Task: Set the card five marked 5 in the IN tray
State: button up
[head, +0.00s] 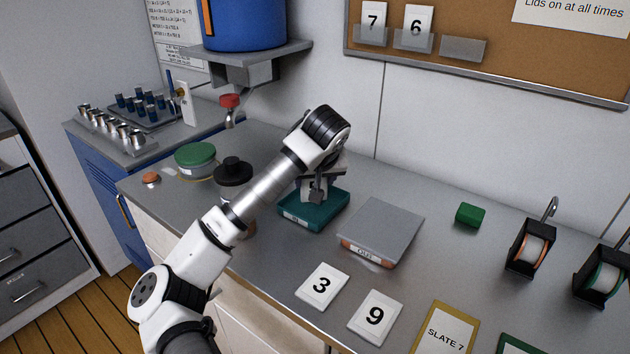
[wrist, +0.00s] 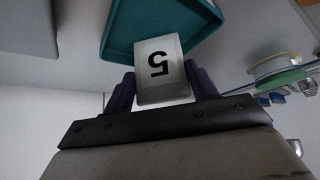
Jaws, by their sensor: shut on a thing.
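The card five (wrist: 160,68) is white with a black 5, seen upside down in the wrist view. My gripper (wrist: 162,88) is shut on it, with a dark finger on each side of the card. In the head view my gripper (head: 317,192) points down over the teal IN tray (head: 325,221), and the card is hidden there by my gripper. The IN tray also shows in the wrist view (wrist: 118,28), with the far part of the card over its floor. I cannot tell whether the card touches the tray.
A grey OUT tray (head: 381,226) stands right of the IN tray. Cards 3 (head: 322,286) and 9 (head: 375,317) lie at the counter's front. A dark-lidded jar (head: 233,173) and a green-lidded container (head: 195,158) stand to the left. A green block (head: 470,215) lies farther right.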

jog(key=shift+f, duration=0.55)
jog(key=shift+f, duration=0.25)
jog(key=o, duration=1)
jog(key=shift+r, duration=0.1)
